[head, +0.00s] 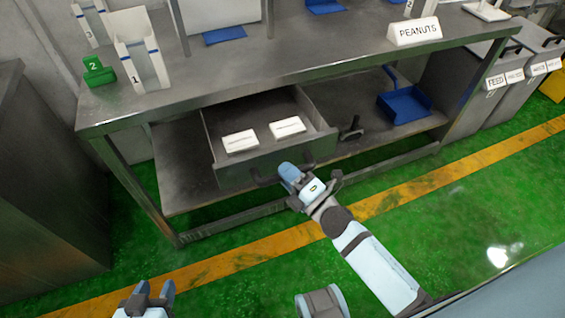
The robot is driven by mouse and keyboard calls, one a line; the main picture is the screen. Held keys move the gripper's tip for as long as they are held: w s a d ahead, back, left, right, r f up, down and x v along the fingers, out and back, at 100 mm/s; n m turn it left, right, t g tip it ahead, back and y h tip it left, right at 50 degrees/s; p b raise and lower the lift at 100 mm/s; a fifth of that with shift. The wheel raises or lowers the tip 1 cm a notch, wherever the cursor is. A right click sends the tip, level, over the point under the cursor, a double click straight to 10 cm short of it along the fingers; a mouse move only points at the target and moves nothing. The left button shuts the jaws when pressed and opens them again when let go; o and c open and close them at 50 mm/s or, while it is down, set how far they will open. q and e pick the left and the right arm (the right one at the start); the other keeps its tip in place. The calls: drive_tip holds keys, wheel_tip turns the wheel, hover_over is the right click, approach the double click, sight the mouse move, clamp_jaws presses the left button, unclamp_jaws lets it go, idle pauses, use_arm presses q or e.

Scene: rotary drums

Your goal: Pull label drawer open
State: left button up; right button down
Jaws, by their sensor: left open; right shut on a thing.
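The label drawer (232,180) under the steel table stands pulled out, with its inside showing. Two white label stacks (240,141) lie in it, the other one (287,127) to the right. My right gripper (281,181) is at the drawer's front, shut on the dark drawer handle (262,181); its fingers are partly hidden by the gripper body. My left gripper (152,293) is open and empty over the floor at the bottom left, apart from the drawer.
The steel table (270,75) carries a PEANUTS sign (414,31), white holders (142,62) and a green number block (98,71). A blue dustpan (405,103) lies on the lower shelf. Grey bins (495,100) stand right. The green floor in front is clear.

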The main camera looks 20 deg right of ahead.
drive_tip(key=shift+s, duration=0.6)
drive_tip(key=c, duration=1)
unclamp_jaws()
drive_tip(key=shift+s+d, duration=0.1)
drive_tip(key=v, duration=1.3)
drive_tip(key=shift+s+d, duration=0.1)
drive_tip(key=shift+s, duration=0.2)
